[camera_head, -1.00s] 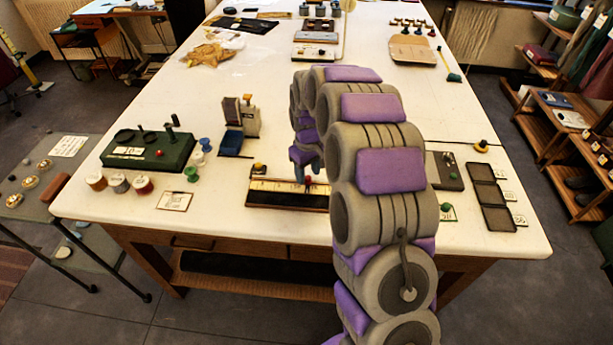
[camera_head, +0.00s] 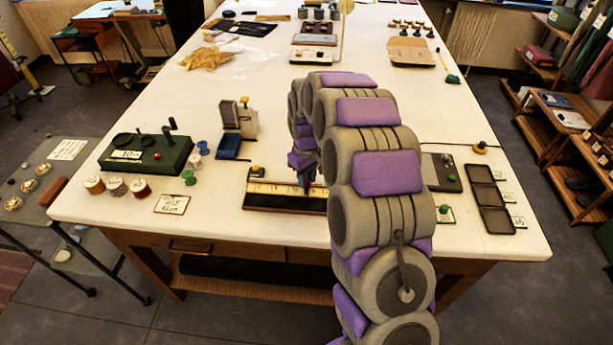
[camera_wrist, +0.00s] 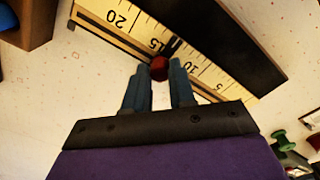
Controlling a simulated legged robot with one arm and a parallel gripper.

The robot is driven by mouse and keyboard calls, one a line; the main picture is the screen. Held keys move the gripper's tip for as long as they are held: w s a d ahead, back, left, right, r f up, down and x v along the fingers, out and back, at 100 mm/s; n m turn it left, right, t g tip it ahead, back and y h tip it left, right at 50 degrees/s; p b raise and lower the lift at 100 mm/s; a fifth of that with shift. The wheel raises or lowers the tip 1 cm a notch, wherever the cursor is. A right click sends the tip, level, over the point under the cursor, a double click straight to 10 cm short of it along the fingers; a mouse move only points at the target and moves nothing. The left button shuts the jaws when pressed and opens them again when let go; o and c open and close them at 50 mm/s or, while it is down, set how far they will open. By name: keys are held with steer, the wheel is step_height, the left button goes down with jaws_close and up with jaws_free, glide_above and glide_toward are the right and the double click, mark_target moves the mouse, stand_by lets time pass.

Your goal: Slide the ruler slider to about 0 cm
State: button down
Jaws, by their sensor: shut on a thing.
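The ruler (camera_head: 272,196) is a pale yellow scale on a dark base near the table's front edge. In the wrist view the ruler (camera_wrist: 115,14) shows 20, 15 and 10, from left to right. The slider's red knob (camera_wrist: 159,68) sits between my fingertips, with a dark pointer across the scale between 15 and 10. My gripper (camera_wrist: 160,80) is shut on this knob.
A blue tray (camera_head: 229,147) and several spools (camera_head: 140,188) lie to the left. A card (camera_head: 172,204) lies left of the ruler. Dark trays (camera_head: 487,196) lie at right.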

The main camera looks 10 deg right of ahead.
steer(key=shift+w+a, duration=0.1)
steer(key=shift+a, duration=0.35)
steer(key=w+a+p, duration=0.1)
steer(key=a, duration=0.3)
steer(key=w+a+p, duration=0.2)
steer(key=a, duration=0.3)
steer(key=w+a+p, duration=0.1)
steer(key=a+p, duration=0.1)
steer(key=a, duration=0.3)
steer(key=shift+w, duration=0.25)
steer(key=shift+p, duration=0.3)
steer(key=shift+d, duration=0.1)
